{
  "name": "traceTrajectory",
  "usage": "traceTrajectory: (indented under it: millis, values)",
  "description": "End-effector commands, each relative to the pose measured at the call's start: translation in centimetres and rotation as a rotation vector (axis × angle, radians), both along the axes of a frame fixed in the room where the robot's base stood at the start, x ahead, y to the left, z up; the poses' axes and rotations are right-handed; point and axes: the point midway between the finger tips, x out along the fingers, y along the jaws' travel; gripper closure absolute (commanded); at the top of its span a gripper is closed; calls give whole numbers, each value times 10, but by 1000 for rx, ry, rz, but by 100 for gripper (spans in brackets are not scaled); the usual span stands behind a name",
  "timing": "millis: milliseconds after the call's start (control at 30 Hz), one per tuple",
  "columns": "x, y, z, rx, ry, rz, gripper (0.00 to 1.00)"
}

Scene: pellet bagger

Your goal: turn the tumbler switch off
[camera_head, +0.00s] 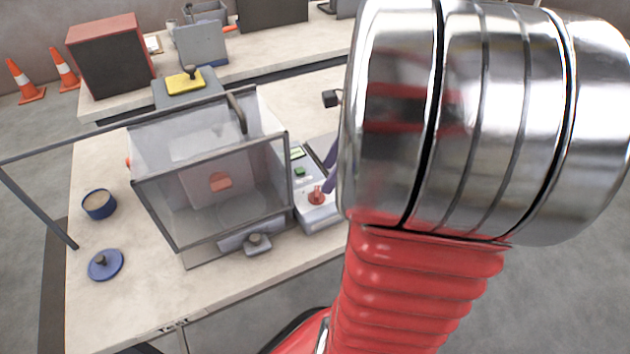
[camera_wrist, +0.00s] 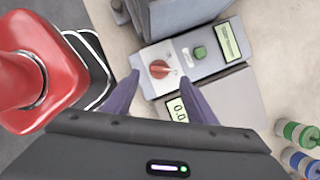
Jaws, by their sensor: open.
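The tumbler switch appears as a red knob (camera_wrist: 159,69) on a pale plate at the end of a grey control box (camera_wrist: 205,62). In the head view, the red knob (camera_head: 317,197) is on the near end of the box, just right of the clear enclosure. My gripper (camera_wrist: 159,77) is open, with one purple finger on each side of the knob in the wrist view. I cannot tell whether the fingers touch it. In the head view, my arm hides most of the gripper; only a bit of purple finger shows beside the knob.
A green button (camera_wrist: 199,53) and a lit display (camera_wrist: 230,40) share the box. A scale with a display (camera_wrist: 177,109) lies close by. The clear enclosure (camera_head: 215,190) stands left of the box. A blue pot (camera_head: 98,205) and blue lid (camera_head: 105,265) are farther left.

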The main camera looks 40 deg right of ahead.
Motion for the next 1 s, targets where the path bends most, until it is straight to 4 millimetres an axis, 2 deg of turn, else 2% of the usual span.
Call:
traceTrajectory:
  millis: [200, 400, 800, 1000]
  values:
    - [9, 10, -32, 2, 1, 2, 48]
    - [15, 15, -52, 1, 1, 1, 48]
    - [17, 16, -57, -1, -1, 0, 49]
    - [17, 16, -57, 0, 0, -1, 63]
